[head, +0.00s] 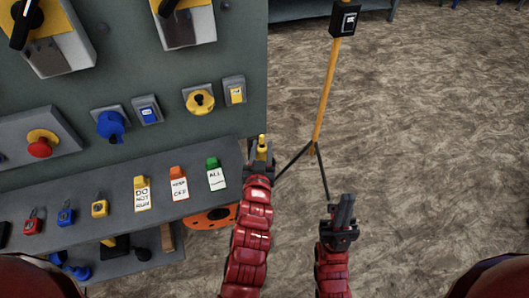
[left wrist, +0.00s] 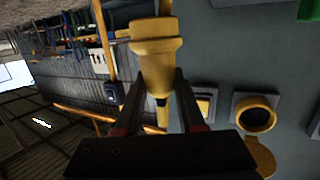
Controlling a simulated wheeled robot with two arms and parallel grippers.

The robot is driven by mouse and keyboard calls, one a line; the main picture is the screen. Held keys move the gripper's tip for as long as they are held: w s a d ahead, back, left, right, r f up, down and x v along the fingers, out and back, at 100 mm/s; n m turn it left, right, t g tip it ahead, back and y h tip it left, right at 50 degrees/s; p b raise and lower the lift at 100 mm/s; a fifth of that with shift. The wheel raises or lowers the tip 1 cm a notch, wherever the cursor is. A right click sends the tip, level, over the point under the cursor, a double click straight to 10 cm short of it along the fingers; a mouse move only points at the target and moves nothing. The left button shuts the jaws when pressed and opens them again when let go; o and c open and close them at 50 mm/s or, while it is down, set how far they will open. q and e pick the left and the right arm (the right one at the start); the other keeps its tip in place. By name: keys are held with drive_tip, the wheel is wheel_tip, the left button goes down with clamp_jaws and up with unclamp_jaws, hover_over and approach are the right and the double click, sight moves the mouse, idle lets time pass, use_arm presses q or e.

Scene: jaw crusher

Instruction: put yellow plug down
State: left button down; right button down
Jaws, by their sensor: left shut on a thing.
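The yellow plug (head: 262,142) is held upright in my left gripper (head: 260,160), just beyond the right end of the panel's shelf. In the left wrist view the plug (left wrist: 156,60) sits between the two dark fingers (left wrist: 160,100), its wide collar above the tips. My left gripper is shut on it. The yellow socket (head: 200,101) on the grey panel is up and left of the plug, apart from it. In the left wrist view the socket (left wrist: 254,113) shows a dark opening. My right gripper (head: 343,208) is empty, its fingers close together, over the floor.
The shelf (head: 110,212) carries padlocks and upright tags, with bare room along its front and right end. A blue plug or socket (head: 110,125) and a red button (head: 40,146) are on the panel. A yellow post (head: 327,95) on a tripod stands behind my grippers.

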sight(265, 153)
use_arm(q)
drive_tip(key=shift+w+d, duration=0.25)
drive_tip(key=shift+w, duration=0.35)
wheel_tip(265, 153, down, 4)
drive_tip(key=shift+w+r, duration=0.1)
drive_tip(key=shift+r, duration=0.15)
drive_tip(key=shift+d+f, duration=0.1)
drive_tip(key=shift+f, duration=0.1)
drive_tip(key=c, duration=0.5)
unclamp_jaws()
drive_tip(key=shift+r, duration=0.1)
drive_tip(key=shift+s+a+r, duration=0.15)
drive_tip(key=shift+s+r, duration=0.15)
drive_tip(key=shift+s, duration=1.7)
drive_tip(key=shift+s+a+r, duration=0.2)
drive_tip(key=shift+s+r, duration=0.05)
drive_tip(key=shift+s, duration=1.75)
drive_tip(key=shift+s+a+r, duration=0.15)
drive_tip(key=shift+s+r, duration=0.15)
drive_tip(key=shift+s, duration=1.7)
